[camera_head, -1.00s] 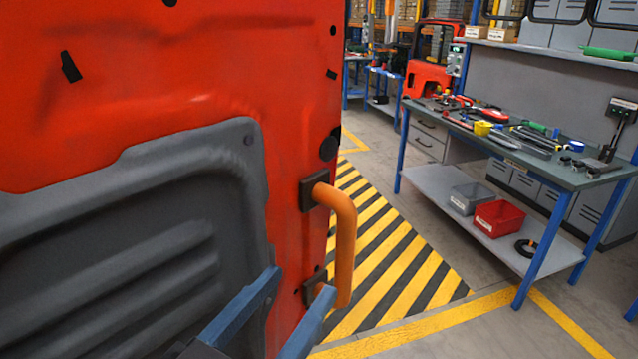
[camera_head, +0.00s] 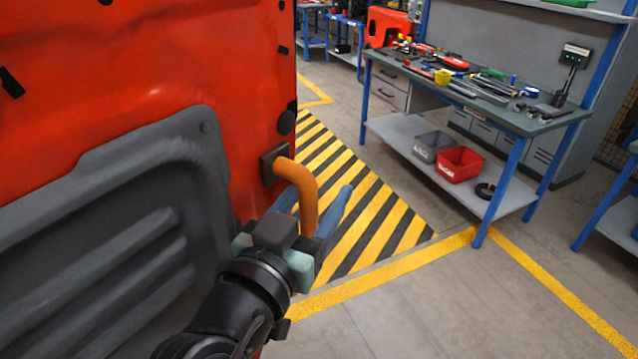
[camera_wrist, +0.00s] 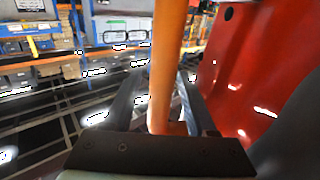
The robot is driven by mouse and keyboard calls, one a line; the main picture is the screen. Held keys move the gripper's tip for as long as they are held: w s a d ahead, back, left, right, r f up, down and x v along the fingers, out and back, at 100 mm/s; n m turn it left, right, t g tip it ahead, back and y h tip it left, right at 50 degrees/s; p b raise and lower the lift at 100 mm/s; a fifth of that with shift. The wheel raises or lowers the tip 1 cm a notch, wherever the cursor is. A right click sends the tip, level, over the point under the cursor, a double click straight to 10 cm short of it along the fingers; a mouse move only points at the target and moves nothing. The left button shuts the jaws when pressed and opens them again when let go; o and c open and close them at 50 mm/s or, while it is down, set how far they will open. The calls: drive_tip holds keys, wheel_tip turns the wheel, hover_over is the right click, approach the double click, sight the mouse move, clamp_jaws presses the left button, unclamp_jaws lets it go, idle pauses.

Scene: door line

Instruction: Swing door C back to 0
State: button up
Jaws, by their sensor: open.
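A red door panel (camera_head: 150,70) with a grey inner trim (camera_head: 120,215) fills the left of the head view. It also shows at the right of the wrist view (camera_wrist: 250,60). An orange bar handle (camera_head: 308,200) is mounted near the door's right edge, and its lower end is hidden behind my gripper. My gripper (camera_head: 315,205) is open, with one blue finger on each side of the handle. In the wrist view the handle (camera_wrist: 167,65) runs upright between the two fingers. Whether either finger touches it I cannot tell. No letter shows on the door.
A blue-legged workbench (camera_head: 480,115) with tools stands at the right, with a grey bin and a red bin (camera_head: 460,164) on its lower shelf. Yellow-black striped floor (camera_head: 370,225) lies beyond the handle. The grey floor at the lower right is clear.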

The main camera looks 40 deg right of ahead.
drive_tip(key=shift+w+d, duration=0.1)
drive_tip(key=shift+d, duration=0.1)
drive_tip(key=shift+c, duration=0.2)
clamp_jaws()
idle(1.2)
